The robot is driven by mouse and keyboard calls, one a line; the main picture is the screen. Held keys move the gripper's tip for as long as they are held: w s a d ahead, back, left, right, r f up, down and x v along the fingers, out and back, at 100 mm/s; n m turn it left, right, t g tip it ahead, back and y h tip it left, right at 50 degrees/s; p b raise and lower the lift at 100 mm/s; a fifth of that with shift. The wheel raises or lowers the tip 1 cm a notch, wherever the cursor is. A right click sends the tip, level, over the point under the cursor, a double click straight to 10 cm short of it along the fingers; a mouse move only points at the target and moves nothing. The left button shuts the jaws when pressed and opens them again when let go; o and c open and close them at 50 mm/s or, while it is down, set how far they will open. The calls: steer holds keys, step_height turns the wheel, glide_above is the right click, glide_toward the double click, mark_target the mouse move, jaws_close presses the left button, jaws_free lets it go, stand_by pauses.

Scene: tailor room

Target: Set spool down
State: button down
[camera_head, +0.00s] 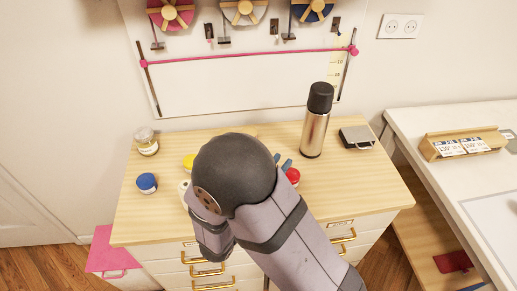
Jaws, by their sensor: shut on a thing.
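Several small round-topped items that look like spools are on the wooden top of the drawer cabinet. A blue one (147,183) stands at the left, apart from the others. A yellow one (189,161) shows partly behind my arm's dark round joint. A red one (292,177) shows just right of that joint, partly covered by my arm. A pale object (184,190) peeks out at the joint's left edge; I cannot tell what it is.
The cabinet top (350,195) is clear at its right front. A steel flask (314,120) with a black cap stands upright at the back. A glass jar (146,141) is at the back left. A small dark case (357,137) lies back right. A white table (450,185) adjoins at right.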

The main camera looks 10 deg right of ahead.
steer(key=shift+f+p, duration=0.4)
steer(key=shift+f, duration=4.4)
steer(key=shift+f, duration=0.1)
steer(key=shift+f, duration=0.1)
steer(key=c, duration=1.6)
jaws_free()
